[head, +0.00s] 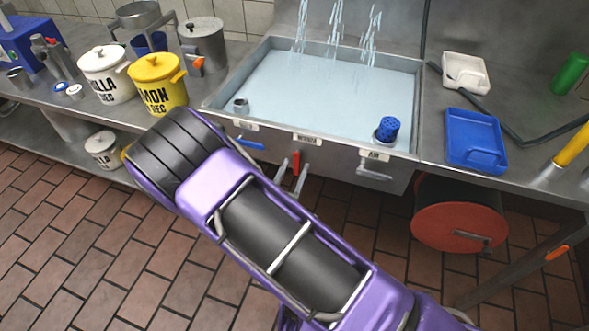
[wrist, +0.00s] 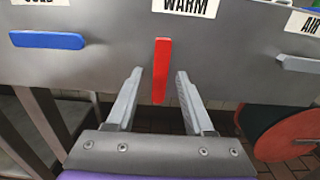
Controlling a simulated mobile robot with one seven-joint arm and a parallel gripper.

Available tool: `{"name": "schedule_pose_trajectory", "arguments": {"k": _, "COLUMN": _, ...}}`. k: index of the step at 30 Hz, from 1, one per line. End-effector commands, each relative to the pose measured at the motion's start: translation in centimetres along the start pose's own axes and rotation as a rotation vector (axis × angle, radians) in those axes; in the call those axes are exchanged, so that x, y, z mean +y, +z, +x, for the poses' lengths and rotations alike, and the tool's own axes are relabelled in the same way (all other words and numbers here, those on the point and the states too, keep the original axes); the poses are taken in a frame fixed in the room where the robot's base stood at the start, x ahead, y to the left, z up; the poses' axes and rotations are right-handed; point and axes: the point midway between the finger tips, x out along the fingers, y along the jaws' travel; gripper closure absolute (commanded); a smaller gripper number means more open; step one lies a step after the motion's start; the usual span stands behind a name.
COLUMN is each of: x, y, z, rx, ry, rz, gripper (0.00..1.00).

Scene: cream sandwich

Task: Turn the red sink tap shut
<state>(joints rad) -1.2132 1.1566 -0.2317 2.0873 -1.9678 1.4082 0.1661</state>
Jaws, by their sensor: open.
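The red tap lever (head: 296,163) is on the front panel of the sink (head: 262,135), under the middle label. In the wrist view the red lever (wrist: 161,70) hangs straight down under the WARM label. My gripper (wrist: 156,74) is open, with one grey finger to each side of the lever's lower part; I cannot tell whether either touches it. It also shows in the head view (head: 291,175), just below the panel. Water falls in several streams into the sink, which is full of pale water.
A blue lever (wrist: 46,41) sits left of the red one and a grey lever (wrist: 298,64) right of it. A blue tray (head: 476,140) lies on the right counter. Pots, including a yellow one (head: 157,84), crowd the left counter. A red-ended drum (head: 460,226) is below.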

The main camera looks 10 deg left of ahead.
Motion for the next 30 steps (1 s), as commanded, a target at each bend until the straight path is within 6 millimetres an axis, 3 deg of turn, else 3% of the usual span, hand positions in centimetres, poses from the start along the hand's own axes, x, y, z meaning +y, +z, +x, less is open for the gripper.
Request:
{"name": "schedule_pose_trajectory", "arguments": {"k": 7, "x": 0.01, "y": 0.01, "z": 0.1, "rx": 0.0, "ry": 0.0, "rz": 0.0, "gripper": 0.47}}
{"name": "schedule_pose_trajectory", "arguments": {"k": 16, "x": 0.01, "y": 0.01, "z": 0.07, "rx": 0.0, "ry": 0.0, "rz": 0.0, "gripper": 1.0}}
{"name": "schedule_pose_trajectory", "arguments": {"k": 30, "x": 0.01, "y": 0.01, "z": 0.05, "rx": 0.0, "ry": 0.0, "rz": 0.0, "gripper": 1.0}}
